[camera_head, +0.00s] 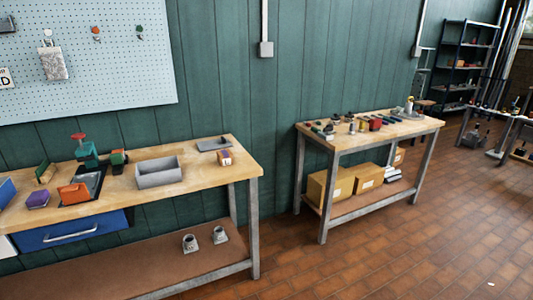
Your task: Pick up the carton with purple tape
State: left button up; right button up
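Several brown cartons sit on the lower shelf of the far workbench. The left one (330,187) is the largest, a second carton (367,178) stands to its right, and part of another carton (398,157) shows farther right. I cannot make out purple tape on any of them at this size. A small tan box (224,158) stands on the near workbench's top, and its markings are too small to read. Neither of my grippers is in view.
The near workbench (205,178) holds a grey open bin (159,172), an orange bin (73,193) and a purple bin (38,200). The far workbench (345,143) has small tools on top. Brown tiled floor (400,245) is open in front. A dark shelf rack (468,60) stands at the back right.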

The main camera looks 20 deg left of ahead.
aim_at(225, 158)
jog(key=z, duration=0.5)
jog(key=i, duration=2.25)
jog(key=u, duration=0.45)
